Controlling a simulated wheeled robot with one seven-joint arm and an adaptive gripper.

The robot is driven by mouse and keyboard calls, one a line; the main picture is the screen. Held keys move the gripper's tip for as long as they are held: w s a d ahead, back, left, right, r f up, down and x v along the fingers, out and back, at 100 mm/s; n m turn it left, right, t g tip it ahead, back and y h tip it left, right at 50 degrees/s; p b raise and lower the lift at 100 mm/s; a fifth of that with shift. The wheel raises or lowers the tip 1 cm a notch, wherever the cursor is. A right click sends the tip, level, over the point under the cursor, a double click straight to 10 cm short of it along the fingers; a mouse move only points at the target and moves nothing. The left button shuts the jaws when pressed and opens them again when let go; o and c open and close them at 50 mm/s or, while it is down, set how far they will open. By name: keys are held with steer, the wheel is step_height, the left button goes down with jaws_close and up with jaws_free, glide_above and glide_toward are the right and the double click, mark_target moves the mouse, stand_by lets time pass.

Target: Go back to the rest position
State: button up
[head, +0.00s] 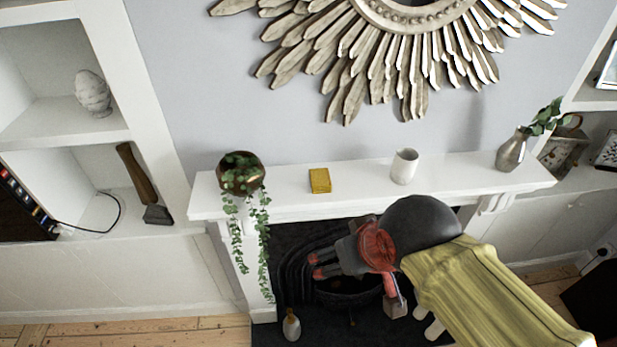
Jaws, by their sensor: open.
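My gripper (313,265) is open and empty, with its red-tipped fingers pointing left in front of the dark fireplace opening. It is below the level of the white mantel shelf (290,199) in the picture and touches nothing that I can see. My arm comes in from the lower right in a yellow-green sleeve, with a dark rounded joint behind the red wrist part.
On the mantel stand a trailing plant in a brown pot (241,173), a yellow box (319,181), a white cup (404,166) and a silver vase (511,152). A small vase (291,325) stands on the hearth. Shelves flank the fireplace (290,262).

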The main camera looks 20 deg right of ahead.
step_height(320, 180, down, 19)
steer(key=b, duration=1.8)
